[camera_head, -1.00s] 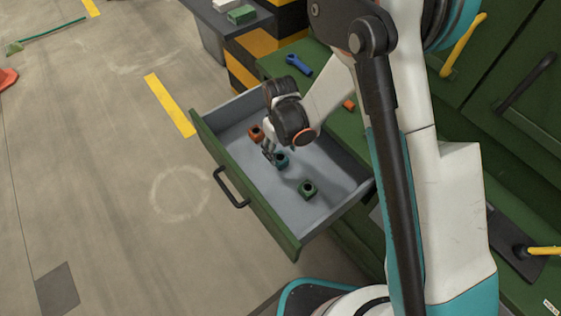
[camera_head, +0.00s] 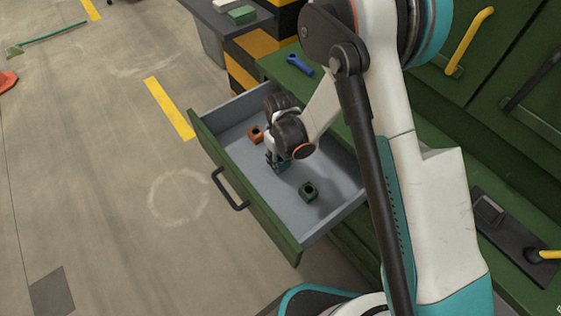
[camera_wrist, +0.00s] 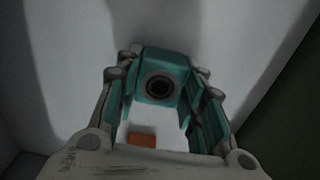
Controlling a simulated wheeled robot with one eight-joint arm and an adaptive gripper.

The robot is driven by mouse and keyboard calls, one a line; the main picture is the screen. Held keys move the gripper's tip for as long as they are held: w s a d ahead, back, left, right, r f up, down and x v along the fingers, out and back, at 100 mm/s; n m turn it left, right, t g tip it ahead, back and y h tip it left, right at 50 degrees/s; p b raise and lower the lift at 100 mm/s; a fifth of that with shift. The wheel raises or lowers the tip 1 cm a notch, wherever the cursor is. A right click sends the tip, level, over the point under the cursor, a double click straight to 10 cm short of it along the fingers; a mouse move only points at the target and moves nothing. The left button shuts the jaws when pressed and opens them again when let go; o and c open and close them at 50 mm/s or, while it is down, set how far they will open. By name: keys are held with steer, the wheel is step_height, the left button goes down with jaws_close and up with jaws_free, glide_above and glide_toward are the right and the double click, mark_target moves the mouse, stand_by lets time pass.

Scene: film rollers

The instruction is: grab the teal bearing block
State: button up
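The teal bearing block (camera_wrist: 160,76), with a dark round bore, sits in the open drawer (camera_head: 243,204). In the head view it is mostly hidden by my gripper (camera_head: 272,160), which is low inside the drawer. In the wrist view my gripper (camera_wrist: 163,88) is open, with one finger on each side of the block. The block is at the fingertips; I cannot tell whether either finger touches it.
An orange block (camera_head: 256,134) lies in the drawer beyond my gripper, and a green block (camera_head: 308,191) lies nearer. The drawer walls surround them. A blue object (camera_head: 300,65) lies on the green bench top. Bare drawer floor lies around the green block.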

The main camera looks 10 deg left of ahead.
jaws_close()
steer(key=shift+r, duration=0.1)
